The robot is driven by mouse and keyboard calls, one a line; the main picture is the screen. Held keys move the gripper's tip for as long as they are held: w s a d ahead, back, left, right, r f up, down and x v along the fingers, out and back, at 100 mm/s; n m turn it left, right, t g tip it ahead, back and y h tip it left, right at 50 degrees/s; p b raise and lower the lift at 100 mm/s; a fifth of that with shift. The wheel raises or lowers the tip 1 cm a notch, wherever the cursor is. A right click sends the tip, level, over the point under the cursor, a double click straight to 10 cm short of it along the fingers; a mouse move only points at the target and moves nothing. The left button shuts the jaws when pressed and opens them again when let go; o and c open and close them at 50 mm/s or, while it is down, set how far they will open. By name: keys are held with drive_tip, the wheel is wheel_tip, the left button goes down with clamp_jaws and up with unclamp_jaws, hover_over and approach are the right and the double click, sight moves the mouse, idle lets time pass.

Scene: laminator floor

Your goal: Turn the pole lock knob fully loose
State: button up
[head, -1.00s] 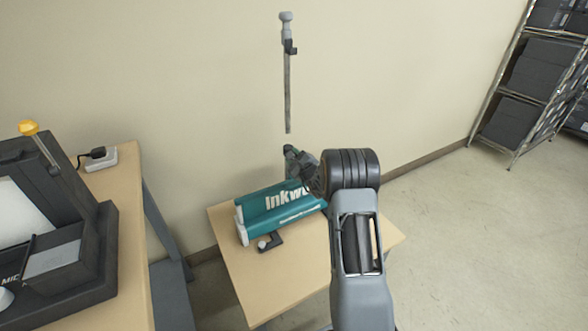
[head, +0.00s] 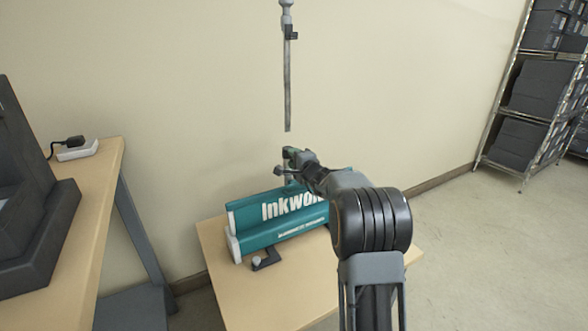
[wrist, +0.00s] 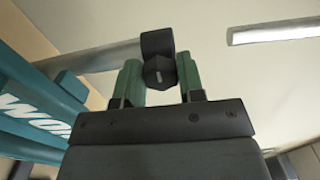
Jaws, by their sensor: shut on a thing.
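The pole lock knob (wrist: 159,73) is a dark faceted knob with a pale mark, under a dark collar (wrist: 157,42) on a grey pole (wrist: 105,57) in the wrist view. My gripper (head: 289,165) is at the pole above the teal banner stand in the head view. Its green fingertips are shut on the knob, one on each side. In the head view the knob is too small and covered to make out. An upper pole length (head: 287,85) shows against the wall, and also in the wrist view (wrist: 275,31), with a visible gap from the collar.
The teal banner stand (head: 285,221) lies on a small wooden table (head: 285,300), with a dark foot (head: 266,261) in front. A bench (head: 85,210) with dark equipment stands at left. Shelving (head: 535,100) stands at far right. The floor at right is clear.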

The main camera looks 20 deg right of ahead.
idle(0.4)
drive_tip(key=shift+n, duration=0.3)
drive_tip(key=o, duration=0.9)
drive_tip(key=s, duration=0.4)
drive_tip(key=s+d, duration=0.1)
drive_tip(key=s, duration=0.4)
drive_tip(key=s+p, duration=0.1)
drive_tip(key=s, duration=0.3)
drive_tip(key=shift+s+d, duration=0.25)
drive_tip(key=shift+s, duration=0.1)
drive_tip(key=shift+r, duration=0.1)
